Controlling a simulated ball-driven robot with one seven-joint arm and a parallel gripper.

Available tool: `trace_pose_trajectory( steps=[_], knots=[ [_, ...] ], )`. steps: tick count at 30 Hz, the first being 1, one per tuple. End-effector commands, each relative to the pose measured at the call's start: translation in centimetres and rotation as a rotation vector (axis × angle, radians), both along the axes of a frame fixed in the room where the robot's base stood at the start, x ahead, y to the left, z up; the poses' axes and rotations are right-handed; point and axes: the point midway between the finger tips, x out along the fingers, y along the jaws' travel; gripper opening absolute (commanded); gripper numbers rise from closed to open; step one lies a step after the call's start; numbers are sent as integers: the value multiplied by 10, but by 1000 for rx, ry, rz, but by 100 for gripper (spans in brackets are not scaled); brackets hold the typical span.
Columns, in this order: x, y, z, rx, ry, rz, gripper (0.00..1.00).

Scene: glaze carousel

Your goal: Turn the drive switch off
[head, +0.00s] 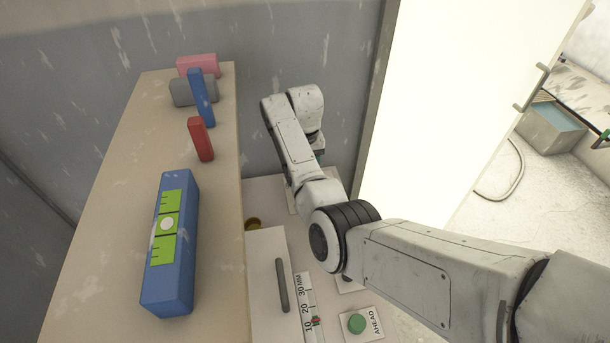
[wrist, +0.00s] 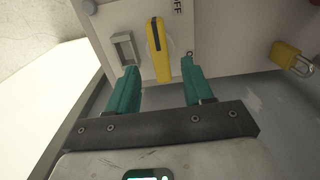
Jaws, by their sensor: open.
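The drive switch appears to be the yellow handle (wrist: 158,48) with a dark stripe, on a pale panel in the wrist view. It stands nearly upright in the picture, and a partly cut-off label ending in "FF" (wrist: 177,6) is to its upper right. My gripper (wrist: 160,66) is open, with one teal finger on each side of the handle's lower end. I cannot tell whether either finger touches it. In the head view my arm hides the switch and most of the gripper.
In the head view, a shelf (head: 110,200) bears a blue level (head: 182,285) and several blocks. A green button (head: 357,323) marked AHEAD is below my arm.

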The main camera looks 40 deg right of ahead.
Motion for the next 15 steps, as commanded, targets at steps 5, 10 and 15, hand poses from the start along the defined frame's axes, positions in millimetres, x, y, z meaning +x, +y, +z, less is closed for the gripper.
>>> trace_pose_trajectory(
  steps=[5, 10, 15],
  knots=[
    [1, 0, 32, -1, -3, 0, 51],
    [0, 0, 51, -1, -2, 1, 51],
    [0, 0, 57, -1, 0, 1, 51]
  ],
)
